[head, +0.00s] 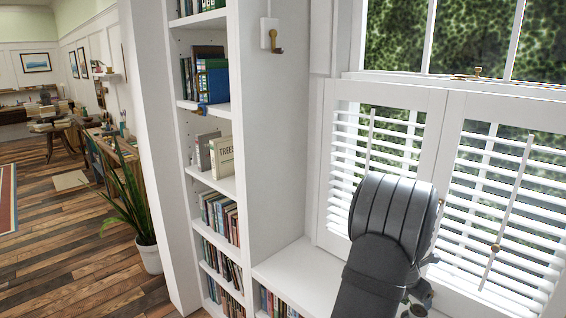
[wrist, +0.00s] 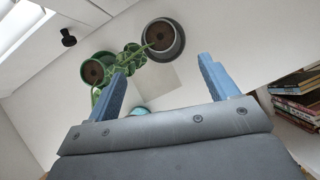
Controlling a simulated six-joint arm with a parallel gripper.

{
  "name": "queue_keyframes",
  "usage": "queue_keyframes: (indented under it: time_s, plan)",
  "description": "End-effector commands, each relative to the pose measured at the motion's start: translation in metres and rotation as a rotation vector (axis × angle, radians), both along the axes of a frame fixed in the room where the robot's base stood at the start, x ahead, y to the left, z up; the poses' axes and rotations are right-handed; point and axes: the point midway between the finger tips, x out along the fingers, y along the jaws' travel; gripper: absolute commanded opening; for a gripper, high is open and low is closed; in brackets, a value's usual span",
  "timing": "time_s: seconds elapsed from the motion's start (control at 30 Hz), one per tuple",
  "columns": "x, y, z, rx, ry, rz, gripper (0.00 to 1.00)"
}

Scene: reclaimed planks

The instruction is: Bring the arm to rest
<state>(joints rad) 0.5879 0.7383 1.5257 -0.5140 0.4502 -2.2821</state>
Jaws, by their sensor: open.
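My gripper (wrist: 162,78) shows in the wrist view with its two blue fingers well apart and nothing between them. The fingers point toward a white surface with pots on it, and I cannot tell how far off the pots are. In the head view my dark grey arm rises at the lower right in front of the white shutters (head: 345,150). The gripper itself is mostly hidden there behind the arm.
The wrist view shows a round grey pot (wrist: 177,42), a green pot (wrist: 92,70) with plants, and stacked books (wrist: 297,100) at the right. In the head view a tall bookshelf (head: 232,110) stands left of a white window seat (head: 300,272). A potted plant (head: 150,258) stands on the wood floor.

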Motion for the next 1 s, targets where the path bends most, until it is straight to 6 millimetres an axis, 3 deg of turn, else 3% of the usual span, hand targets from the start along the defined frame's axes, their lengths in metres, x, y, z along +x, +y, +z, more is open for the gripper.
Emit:
queue_keyframes:
  time_s: [0.7,1.0]
  plan:
    - [0.029,-0.048,-0.098,0.001,0.001,0.000,0.79]
    - [0.035,-0.060,-0.121,0.000,0.000,0.000,0.79]
